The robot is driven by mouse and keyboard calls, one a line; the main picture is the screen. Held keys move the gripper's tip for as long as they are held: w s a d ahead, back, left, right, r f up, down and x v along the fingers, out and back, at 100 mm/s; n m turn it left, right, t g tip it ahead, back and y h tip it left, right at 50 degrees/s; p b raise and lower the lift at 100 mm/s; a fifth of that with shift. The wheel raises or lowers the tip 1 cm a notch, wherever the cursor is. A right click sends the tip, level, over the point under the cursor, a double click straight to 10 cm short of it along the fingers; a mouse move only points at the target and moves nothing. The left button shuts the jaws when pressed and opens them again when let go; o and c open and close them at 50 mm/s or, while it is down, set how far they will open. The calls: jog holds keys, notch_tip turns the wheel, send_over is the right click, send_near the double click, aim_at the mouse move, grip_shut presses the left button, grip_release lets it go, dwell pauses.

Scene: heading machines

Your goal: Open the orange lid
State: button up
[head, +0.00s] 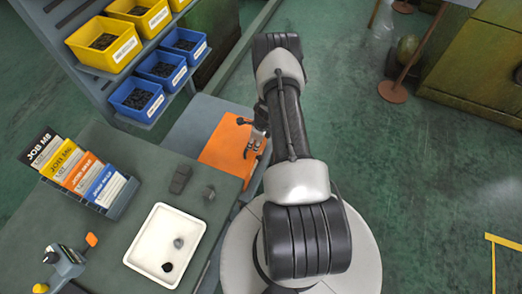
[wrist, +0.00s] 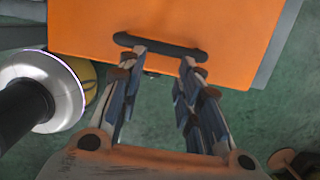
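The orange lid (head: 222,138) is a flat panel on a grey box beside the workbench in the head view. It looks shut. In the wrist view the orange lid (wrist: 235,35) fills the upper part, with a dark bar handle (wrist: 160,46) near its lower edge. My gripper (wrist: 164,56) is open, its two fingertips apart and overlapping the handle in the picture. I cannot tell whether they touch it. In the head view my gripper (head: 256,142) is over the lid's right edge, and the handle is partly hidden there.
The workbench holds a white tray (head: 139,252) with small parts, a card holder (head: 118,205) and dark small objects. A rack with blue bins (head: 137,101) and yellow bins stands at the upper left.

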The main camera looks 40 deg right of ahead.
jog(key=shift+s+f, duration=0.1)
jog(key=shift+f, duration=0.4)
jog(key=shift+r, duration=0.1)
jog(key=w+a+r+p, duration=0.1)
jog(key=w+r+p, duration=0.2)
jog(key=r+p, duration=1.1)
notch_tip(320, 180, up, 5)
jog(key=shift+w+a+r, duration=0.15)
jog(key=shift+w+a, duration=0.05)
jog(key=shift+a, duration=0.05)
dwell(1.2)
dwell(0.6)
